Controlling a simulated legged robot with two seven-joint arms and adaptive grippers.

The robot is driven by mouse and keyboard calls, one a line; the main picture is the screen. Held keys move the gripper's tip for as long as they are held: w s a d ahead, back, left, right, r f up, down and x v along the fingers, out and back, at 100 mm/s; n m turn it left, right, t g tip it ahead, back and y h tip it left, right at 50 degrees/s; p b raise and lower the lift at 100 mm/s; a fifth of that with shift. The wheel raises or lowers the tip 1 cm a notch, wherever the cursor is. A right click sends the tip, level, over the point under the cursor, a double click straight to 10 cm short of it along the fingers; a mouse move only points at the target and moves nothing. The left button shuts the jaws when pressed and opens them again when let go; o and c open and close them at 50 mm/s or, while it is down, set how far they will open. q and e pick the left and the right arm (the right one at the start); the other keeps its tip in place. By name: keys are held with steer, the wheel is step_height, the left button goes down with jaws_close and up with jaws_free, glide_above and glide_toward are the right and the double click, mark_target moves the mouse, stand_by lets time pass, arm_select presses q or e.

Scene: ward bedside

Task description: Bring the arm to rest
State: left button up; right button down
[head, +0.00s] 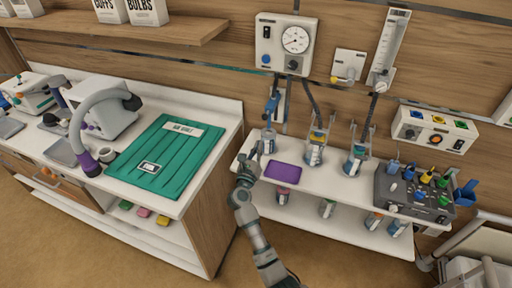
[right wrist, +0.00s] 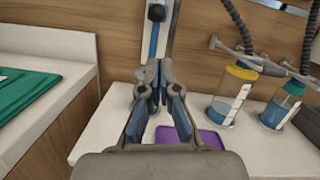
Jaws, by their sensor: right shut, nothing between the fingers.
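My right gripper (head: 254,158) is at the left end of the white shelf (head: 335,187), above its top, left of a purple mat (head: 283,171). In the right wrist view its fingertips (right wrist: 156,82) are together with nothing between them. Behind them is a blue-and-grey upright item on the wall (right wrist: 156,25). The purple mat (right wrist: 188,137) shows partly behind the fingers. My right arm (head: 250,222) reaches up from the bottom of the head view. My left gripper is in neither view.
A grey tray of coloured items (head: 415,195) is at the shelf's right. A white counter with a green cloth (head: 165,155) stands left.

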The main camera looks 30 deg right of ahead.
steer(key=s+a+f+n+t+y, duration=0.2)
steer(key=a+f+n+t+y, duration=0.4)
steer(key=a+f+n+y, duration=1)
steer(key=s+a+f+n+g+y+p, duration=0.15)
steer(key=s+f+n+g, duration=0.5)
steer(key=f+n, duration=0.9)
steer(key=s+a+f+n+g, duration=0.2)
steer(key=s+f+n+g, duration=0.45)
steer(key=s+f, duration=0.85)
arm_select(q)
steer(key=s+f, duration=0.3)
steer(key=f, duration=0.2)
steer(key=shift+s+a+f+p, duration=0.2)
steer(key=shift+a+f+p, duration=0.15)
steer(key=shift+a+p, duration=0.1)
arm_select(e)
steer(key=s+d+f+n+g, duration=0.1)
steer(key=s+f+n, duration=0.1)
steer(key=s, duration=0.5)
steer(key=s+d+f+n+g+h, duration=0.1)
steer(key=s+d+f+n+g, duration=0.1)
steer(key=s, duration=0.6)
steer(key=s+d+f+n+g+h, duration=0.1)
steer(key=s+f+n+g, duration=0.1)
steer(key=s+f, duration=0.3)
steer(key=s+n, duration=0.1)
steer(key=s, duration=0.2)
steer(key=shift+d+f, duration=0.25)
steer(key=shift+d, duration=0.1)
steer(key=shift+h, duration=0.25)
